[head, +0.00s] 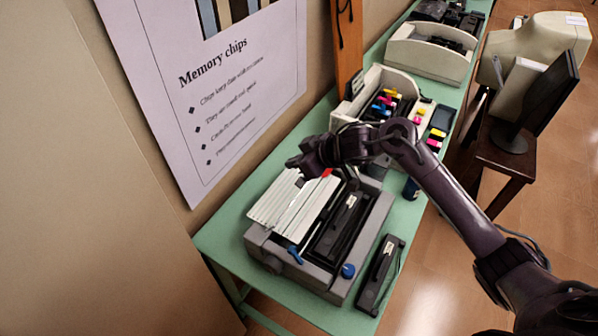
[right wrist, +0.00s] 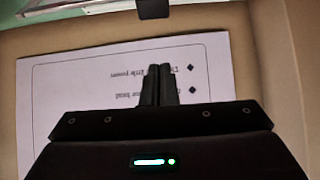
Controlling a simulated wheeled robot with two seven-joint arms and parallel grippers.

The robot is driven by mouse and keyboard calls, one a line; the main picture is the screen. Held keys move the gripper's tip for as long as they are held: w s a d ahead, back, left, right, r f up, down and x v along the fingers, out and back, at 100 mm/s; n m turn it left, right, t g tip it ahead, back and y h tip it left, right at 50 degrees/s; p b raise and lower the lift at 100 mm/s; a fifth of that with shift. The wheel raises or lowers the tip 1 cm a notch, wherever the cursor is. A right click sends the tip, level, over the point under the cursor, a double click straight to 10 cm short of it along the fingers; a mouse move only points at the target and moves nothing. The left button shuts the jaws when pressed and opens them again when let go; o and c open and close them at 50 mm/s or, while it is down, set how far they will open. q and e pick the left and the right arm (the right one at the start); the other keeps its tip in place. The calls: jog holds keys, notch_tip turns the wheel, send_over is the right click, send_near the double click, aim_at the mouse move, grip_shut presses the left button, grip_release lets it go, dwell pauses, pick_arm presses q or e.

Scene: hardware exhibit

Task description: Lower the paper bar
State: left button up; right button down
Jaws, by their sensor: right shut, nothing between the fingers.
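A grey printer (head: 256,240) stands open on the green table in the head view. A white ribbed panel (head: 285,210) slopes up at its left side, with a small red part (head: 327,172) at its upper end. A dark carriage area (head: 338,228) lies beside the panel. Two blue controls, a lever (head: 295,255) and a knob (head: 348,271), sit on the near side. I cannot clearly tell the paper bar from the other parts. My right gripper (head: 298,164) is above the panel's far end, apart from the blue controls. Its fingers (right wrist: 159,84) are shut and empty.
A "Memory chips" poster (head: 215,120) hangs on the wall close to my right gripper and fills much of the right wrist view (right wrist: 90,75). A black module (head: 380,275) lies right of the printer. An open box of colored cartridges (head: 385,85) stands behind.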

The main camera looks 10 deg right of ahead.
aim_at(301, 182)
jog(key=f+p, duration=0.1)
jog(key=f, duration=0.1)
jog(key=f+p, duration=0.1)
jog(key=shift+s+d+f, duration=0.2)
jog(key=shift+f, duration=0.15)
jog(key=shift+s+d+f, duration=0.15)
jog(key=shift+s+d, duration=0.1)
jog(key=shift+w+a+f, duration=0.1)
jog(key=shift+w+a, duration=0.05)
jog(key=shift+s+d+f+b, duration=0.1)
jog(key=shift+s+d+b, duration=0.15)
jog(key=shift+b, duration=0.1)
